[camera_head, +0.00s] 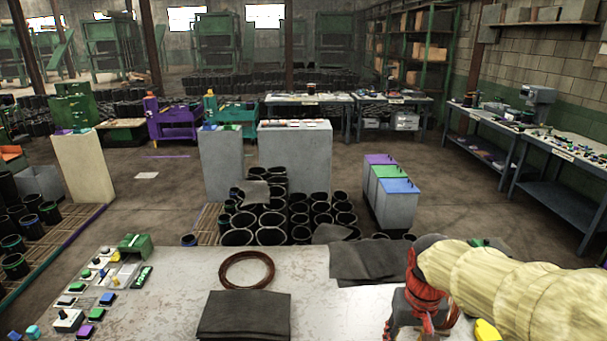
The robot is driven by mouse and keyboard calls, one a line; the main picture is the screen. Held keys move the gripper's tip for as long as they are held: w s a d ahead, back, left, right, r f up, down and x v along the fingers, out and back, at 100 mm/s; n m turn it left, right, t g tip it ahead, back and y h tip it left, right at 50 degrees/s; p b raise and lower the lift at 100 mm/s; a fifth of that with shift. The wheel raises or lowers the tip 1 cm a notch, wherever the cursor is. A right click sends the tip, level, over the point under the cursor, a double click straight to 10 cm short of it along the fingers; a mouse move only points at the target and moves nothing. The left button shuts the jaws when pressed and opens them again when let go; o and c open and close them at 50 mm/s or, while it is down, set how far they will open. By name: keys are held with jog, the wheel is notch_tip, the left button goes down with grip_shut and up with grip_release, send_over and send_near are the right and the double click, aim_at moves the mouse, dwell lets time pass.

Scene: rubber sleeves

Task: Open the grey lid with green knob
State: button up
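I cannot clearly pick out a grey lid with a green knob in the head view. A small grey box with a pale knob (68,319) stands at the table's left front, among several small coloured boxes and knobs; the knob's exact colour is too small to tell. My gripper (412,328), red and dark, is at the lower right, low over the table's right part and far from those boxes. Its fingers are partly cut off by the frame's bottom edge, so I cannot see whether they are open or shut, or hold anything.
The worn grey table (330,312) bears a brown ring (246,270), a dark folded sheet (243,315) and another dark sheet (369,260). A green box (134,245) stands at its left back. Beyond are black tubes (270,235) and bins with purple, green and blue lids (399,186).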

jog(key=s+a+r+t+b, duration=0.1)
jog(key=s+r+t+b, duration=0.1)
jog(key=s, duration=0.5)
jog(key=s+a+r+t+b, duration=0.1)
jog(key=s+r+t+b, duration=0.1)
jog(key=s, duration=0.5)
jog(key=shift+a+n+t, duration=0.3)
jog(key=shift+a, duration=0.1)
